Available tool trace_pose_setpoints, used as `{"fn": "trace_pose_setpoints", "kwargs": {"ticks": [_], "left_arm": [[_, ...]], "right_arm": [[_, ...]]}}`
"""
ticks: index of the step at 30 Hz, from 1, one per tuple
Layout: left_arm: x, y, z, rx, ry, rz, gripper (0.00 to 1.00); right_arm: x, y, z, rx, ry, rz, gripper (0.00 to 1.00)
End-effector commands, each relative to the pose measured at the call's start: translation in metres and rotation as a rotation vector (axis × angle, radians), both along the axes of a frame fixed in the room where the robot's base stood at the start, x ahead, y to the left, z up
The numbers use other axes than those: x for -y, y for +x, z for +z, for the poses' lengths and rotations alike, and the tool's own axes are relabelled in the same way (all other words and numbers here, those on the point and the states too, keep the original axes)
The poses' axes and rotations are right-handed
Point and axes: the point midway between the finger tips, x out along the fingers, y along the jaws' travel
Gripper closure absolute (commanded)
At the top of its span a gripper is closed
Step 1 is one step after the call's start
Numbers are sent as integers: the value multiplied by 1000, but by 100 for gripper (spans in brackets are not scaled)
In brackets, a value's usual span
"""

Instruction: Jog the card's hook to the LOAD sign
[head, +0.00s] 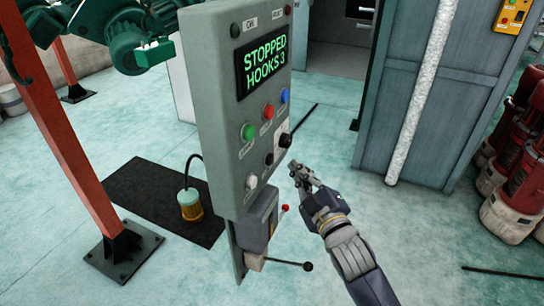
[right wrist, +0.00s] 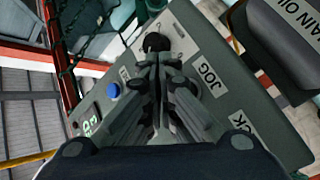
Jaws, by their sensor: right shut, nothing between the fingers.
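A grey control panel (head: 222,110) stands upright in the middle of the head view. Its display (head: 262,66) reads STOPPED HOOKS 3 in green. Below are a green button (head: 248,132), a red button (head: 268,111), a blue button (head: 284,96), a white button (head: 251,181) and black controls. My right gripper (head: 296,172) is shut and empty, just right of the panel's lower face. In the right wrist view the shut fingers (right wrist: 158,62) point at the panel face, near a black knob (right wrist: 156,42) and a JOG label (right wrist: 212,80). Contact is unclear. I cannot make out the card, its hook or the LOAD sign.
An orange post (head: 52,120) stands left, with green machinery (head: 130,35) above. Red cylinders (head: 522,180) stand right. Floor behind the gripper is clear.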

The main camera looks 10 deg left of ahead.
Motion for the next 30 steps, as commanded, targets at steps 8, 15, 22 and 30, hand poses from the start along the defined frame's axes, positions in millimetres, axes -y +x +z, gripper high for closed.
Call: {"fn": "trace_pose_setpoints", "kwargs": {"ticks": [8,15,22,30], "left_arm": [[0,0,8,0,0,0,60],[0,0,8,0,0,0,60],[0,0,8,0,0,0,60],[0,0,8,0,0,0,60]], "right_arm": [[19,-6,0,-1,1,-1,100],[20,-6,0,0,1,0,100],[20,-6,0,0,0,0,100],[20,-6,0,0,0,0,100]]}}
